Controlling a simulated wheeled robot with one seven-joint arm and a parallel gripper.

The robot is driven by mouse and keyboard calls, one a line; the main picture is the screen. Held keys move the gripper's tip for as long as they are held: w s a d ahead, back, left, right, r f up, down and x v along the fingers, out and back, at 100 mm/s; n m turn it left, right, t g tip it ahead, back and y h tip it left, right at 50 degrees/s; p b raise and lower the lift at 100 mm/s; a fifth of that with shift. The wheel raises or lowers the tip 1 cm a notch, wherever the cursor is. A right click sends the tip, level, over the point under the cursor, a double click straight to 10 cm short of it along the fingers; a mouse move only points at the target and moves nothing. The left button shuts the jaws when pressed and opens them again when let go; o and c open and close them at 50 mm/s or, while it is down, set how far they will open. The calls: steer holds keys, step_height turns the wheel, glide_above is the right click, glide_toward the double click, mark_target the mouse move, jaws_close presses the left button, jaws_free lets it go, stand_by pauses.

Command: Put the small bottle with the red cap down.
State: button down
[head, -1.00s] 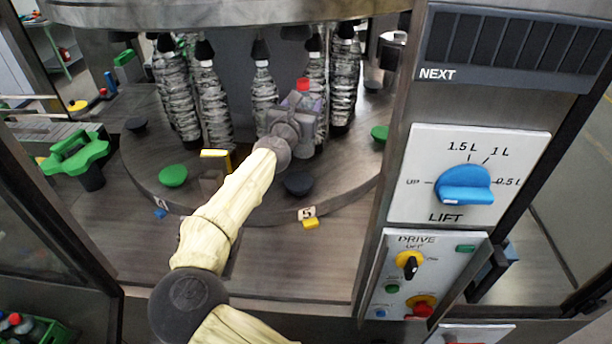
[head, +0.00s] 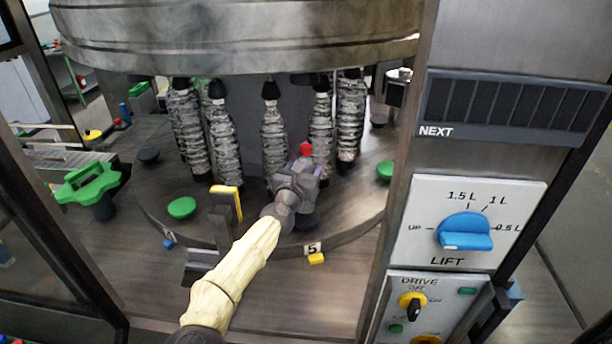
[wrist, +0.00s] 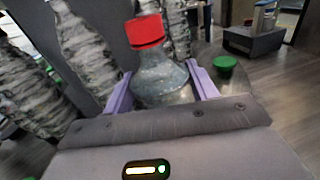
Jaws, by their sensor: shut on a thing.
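The small bottle has a red cap (head: 306,149) and a clear, greyish body (wrist: 160,78). My gripper (head: 301,174) is shut on it, with a purple finger on each side of the bottle in the wrist view (wrist: 160,88). The bottle is upright or nearly so, over the round carousel table (head: 228,222) near its front right, by the "5" tag. In the head view my gripper hides most of the body. The bottle's base is hidden, so I cannot tell whether it touches a pad.
Several grey wrapped plungers (head: 274,140) hang behind the bottle under the round metal head (head: 240,40). Green pads (head: 182,208) sit on the table at left and right. A yellow-edged bracket (head: 227,200) stands left of my gripper. The control panel (head: 462,222) is at right.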

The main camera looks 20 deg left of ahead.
steer(key=shift+a+f+p, duration=0.1)
steer(key=shift+f+p, duration=0.3)
steer(key=shift+f, duration=0.55)
steer(key=shift+w+f, duration=0.1)
steer(key=shift+f, duration=0.35)
steer(key=shift+c, duration=2.3)
jaws_free()
steer(key=shift+f, duration=0.2)
steer(key=shift+s+r, duration=0.1)
steer(key=shift+s, duration=0.2)
steer(key=shift+r, duration=0.1)
